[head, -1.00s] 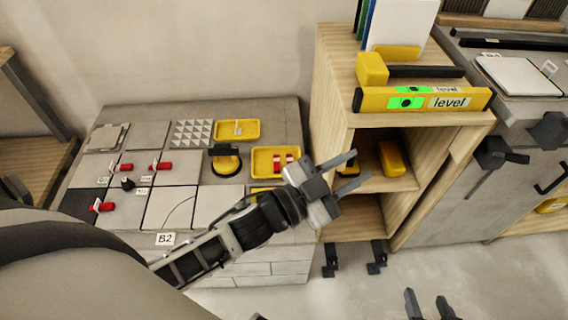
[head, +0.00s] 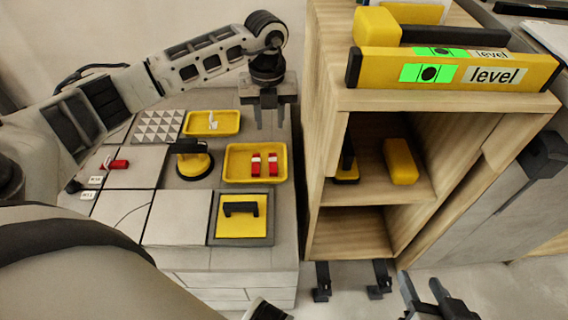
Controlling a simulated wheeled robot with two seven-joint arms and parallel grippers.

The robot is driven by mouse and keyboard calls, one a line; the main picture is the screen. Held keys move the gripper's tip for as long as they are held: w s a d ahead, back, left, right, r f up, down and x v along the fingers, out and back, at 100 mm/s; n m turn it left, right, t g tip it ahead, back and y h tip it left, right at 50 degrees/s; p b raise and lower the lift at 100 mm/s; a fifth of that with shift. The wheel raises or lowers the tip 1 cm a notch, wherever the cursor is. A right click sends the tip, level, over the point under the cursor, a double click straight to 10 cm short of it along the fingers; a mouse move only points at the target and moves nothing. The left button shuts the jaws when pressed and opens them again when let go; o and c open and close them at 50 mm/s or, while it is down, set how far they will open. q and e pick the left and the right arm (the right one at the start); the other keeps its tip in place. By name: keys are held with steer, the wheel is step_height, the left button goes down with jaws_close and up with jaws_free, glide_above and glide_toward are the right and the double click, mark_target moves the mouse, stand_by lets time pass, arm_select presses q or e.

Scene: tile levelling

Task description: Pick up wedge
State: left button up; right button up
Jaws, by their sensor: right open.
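Two red wedges, one on the left (head: 255,165) and one on the right (head: 273,166), lie side by side in the lower yellow tray (head: 233,178) on the grey worktop. Another red wedge (head: 117,164) sits by a white clip among the tiles at left. My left gripper (head: 269,122) hangs fingers down over the back right of the worktop, above and behind the tray with the two wedges. Its fingers are apart with nothing between them. My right gripper (head: 429,292) is open and empty at the lower right, over the floor.
An upper yellow tray (head: 228,124) holds a white clip. A yellow suction cup (head: 194,165) and a yellow float (head: 241,222) are near the wedge tray. A wooden shelf unit (head: 326,190) stands close on the right, with a yellow level (head: 390,70) on top.

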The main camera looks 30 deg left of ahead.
arm_select(q)
steer(key=f, duration=0.2)
steer(key=b, duration=0.3)
glide_above(273, 168)
steer(key=f, duration=0.9)
steer(key=shift+s+d+f, duration=0.1)
steer(key=shift+d+f, duration=0.15)
steer(key=shift+f, duration=0.05)
steer(key=shift+a+f+b, duration=0.15)
steer(key=shift+f+b, duration=0.55)
steer(key=shift+f, duration=0.85)
steer(key=shift+a+f+b, duration=0.15)
steer(key=shift+f+b, duration=0.55)
steer(key=shift+f, duration=0.85)
arm_select(e)
steer(key=shift+w+a+r+t+y, duration=0.35)
steer(key=shift+a+t+y, duration=0.15)
steer(key=shift+a+y, duration=0.05)
steer(key=shift+w+a+r+t+y, duration=0.3)
steer(key=shift+a+r+t+y, duration=0.05)
steer(key=shift+a+t+y, duration=0.2)
arm_select(q)
steer(key=shift+r, duration=0.1)
steer(key=c, duration=0.7)
